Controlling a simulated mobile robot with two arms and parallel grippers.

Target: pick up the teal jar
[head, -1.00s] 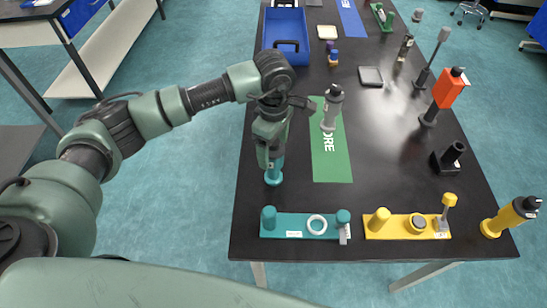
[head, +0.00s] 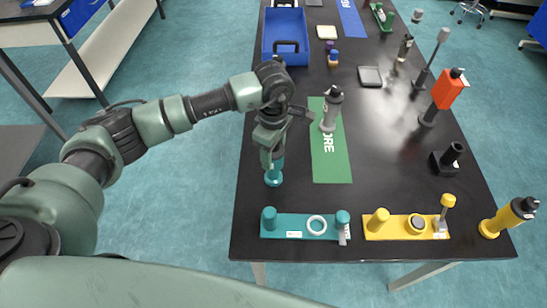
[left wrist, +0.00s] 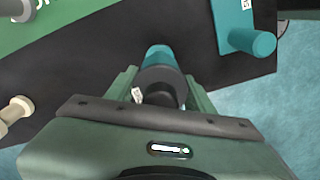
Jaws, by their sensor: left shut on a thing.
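The teal jar (head: 274,177) stands near the left edge of the black table, and its flared teal base shows below my left gripper (head: 271,163). In the left wrist view the jar shows as a teal body (left wrist: 160,58) with a dark round top and a small white label, between the two fingers of the left gripper (left wrist: 160,90). The gripper is shut on the jar from above. The upper part of the jar is hidden by the gripper in the head view. I cannot tell whether its base touches the table. My right gripper is not in view.
A teal rack (head: 294,235) and a yellow rack (head: 400,236) lie at the near edge. A green mat (head: 331,165) bears a grey bottle (head: 331,108). A blue bin (head: 288,28) is farther back. A yellow bottle (head: 506,217) stands at the near right corner.

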